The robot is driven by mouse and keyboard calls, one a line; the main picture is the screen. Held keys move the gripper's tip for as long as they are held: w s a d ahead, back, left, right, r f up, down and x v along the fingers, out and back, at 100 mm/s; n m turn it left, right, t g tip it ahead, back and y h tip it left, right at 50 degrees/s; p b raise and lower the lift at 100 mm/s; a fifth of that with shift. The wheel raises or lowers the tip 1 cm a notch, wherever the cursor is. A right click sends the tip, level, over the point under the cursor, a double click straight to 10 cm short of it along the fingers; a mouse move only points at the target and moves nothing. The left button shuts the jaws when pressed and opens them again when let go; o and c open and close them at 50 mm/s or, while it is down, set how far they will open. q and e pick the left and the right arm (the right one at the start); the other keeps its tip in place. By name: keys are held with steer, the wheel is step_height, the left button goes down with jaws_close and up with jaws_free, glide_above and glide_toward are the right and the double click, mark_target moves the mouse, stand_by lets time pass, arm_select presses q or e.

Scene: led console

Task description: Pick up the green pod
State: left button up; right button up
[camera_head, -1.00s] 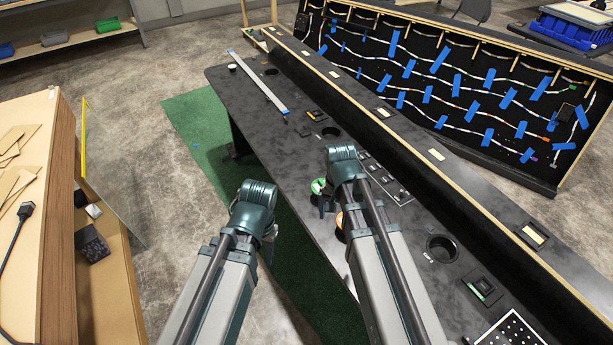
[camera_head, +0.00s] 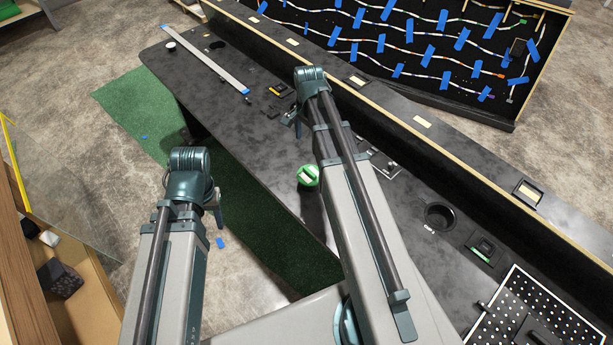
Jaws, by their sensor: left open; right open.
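The green pod (camera_head: 308,176), round with a bright green top, stands on the black console desk (camera_head: 270,160) near its front edge, just left of my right forearm. My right gripper (camera_head: 296,126) is open, mostly hidden beneath its wrist, and hangs over the desk beyond the pod, apart from it. My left gripper (camera_head: 217,212) is open and empty, left of the pod, over the green mat beside the desk. My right arm covers part of the desk right of the pod.
A long metal strip (camera_head: 208,58) and a small white-rimmed cup (camera_head: 170,46) lie at the desk's far end. A round cup hole (camera_head: 438,217) and a perforated panel (camera_head: 535,315) are at right. A raised ledge (camera_head: 400,110) runs along the back. A wooden shelf stands at left.

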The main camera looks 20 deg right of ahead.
steer(key=b, duration=0.9)
glide_above(310, 171)
steer(key=f, duration=0.8)
steer(key=shift+w+a+f, duration=0.1)
steer(key=shift+a+f, duration=0.15)
steer(key=shift+f, duration=0.1)
steer(key=shift+p, duration=0.35)
steer(key=f+b, duration=0.5)
steer(key=shift+d+f, duration=0.1)
steer(key=shift+d, duration=0.1)
steer(key=c, duration=1.2)
